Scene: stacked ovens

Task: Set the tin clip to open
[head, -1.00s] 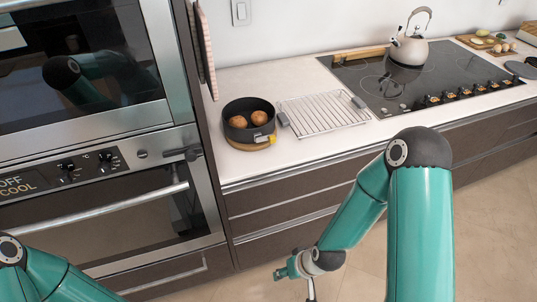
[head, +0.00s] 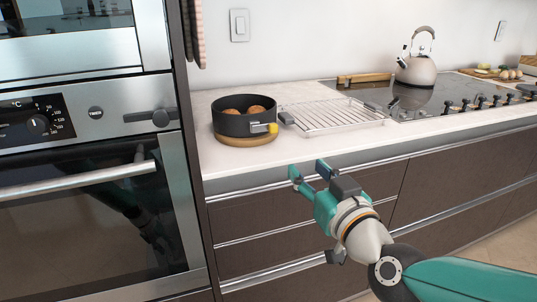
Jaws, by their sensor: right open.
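A round black tin (head: 230,125) with several brown buns inside stands on a round wooden board (head: 245,140) on the counter. Its clip (head: 258,128) is on the front right side of the wall, a grey metal piece with a yellow end (head: 272,128). I cannot tell whether the clip is open or shut. My right gripper (head: 307,171) is open and empty, in front of the counter edge, below and to the right of the tin and apart from it. My left gripper is not in view.
A wire rack (head: 335,114) with dark grips lies right of the tin. A kettle (head: 416,70) stands on the hob (head: 425,99) further right. The stacked ovens (head: 85,200) with a long handle fill the left. Bare counter (head: 235,170) lies in front of the board.

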